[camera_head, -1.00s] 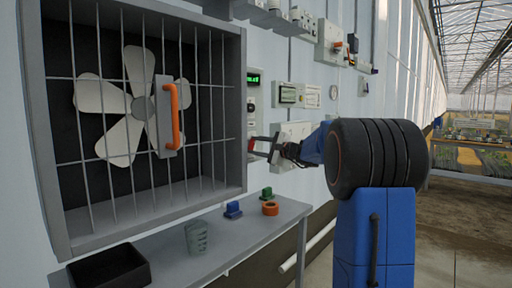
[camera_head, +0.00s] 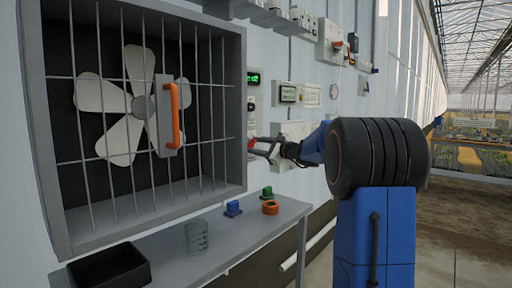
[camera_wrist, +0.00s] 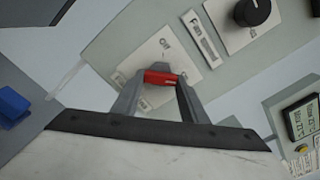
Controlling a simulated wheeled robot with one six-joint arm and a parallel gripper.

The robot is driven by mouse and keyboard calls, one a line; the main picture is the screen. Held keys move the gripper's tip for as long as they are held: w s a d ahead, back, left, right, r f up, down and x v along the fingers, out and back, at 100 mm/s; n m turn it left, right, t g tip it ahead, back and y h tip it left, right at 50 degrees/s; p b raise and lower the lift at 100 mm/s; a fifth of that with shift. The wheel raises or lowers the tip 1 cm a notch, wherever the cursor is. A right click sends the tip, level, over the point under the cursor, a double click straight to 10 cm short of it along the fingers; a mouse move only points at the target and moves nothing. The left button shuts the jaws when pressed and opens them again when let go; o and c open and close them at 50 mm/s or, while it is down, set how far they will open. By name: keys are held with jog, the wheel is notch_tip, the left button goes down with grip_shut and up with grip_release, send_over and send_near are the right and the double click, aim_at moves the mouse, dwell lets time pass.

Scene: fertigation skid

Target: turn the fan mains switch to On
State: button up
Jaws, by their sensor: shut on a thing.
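The fan mains switch has a red handle (camera_wrist: 160,77) on a pale plate (camera_wrist: 178,52) marked with small lettering, including what reads as Off. A label starting with "Fan" sits beside the plate. In the wrist view my gripper (camera_wrist: 158,80) is shut on the red handle, with one grey finger on each side. In the head view my gripper (camera_head: 262,146) reaches to the wall right of the fan cage, and the red handle (camera_head: 251,143) shows at its fingertips. The switch's exact angle is hard to read.
A black knob (camera_wrist: 252,12) sits on the same panel. A barred fan cage (camera_head: 240,100) is to the left. A bench (camera_head: 290,212) below carries a black tray (camera_head: 108,268), a glass (camera_head: 196,238), blue and green blocks and an orange ring (camera_head: 270,208).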

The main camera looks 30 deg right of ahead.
jog(key=shift+f, duration=0.1)
jog(key=o, duration=1)
jog(key=shift+d, duration=0.1)
jog(key=shift+o, duration=0.2)
jog(key=v, duration=1.7)
jog(key=shift+s, duration=0.2)
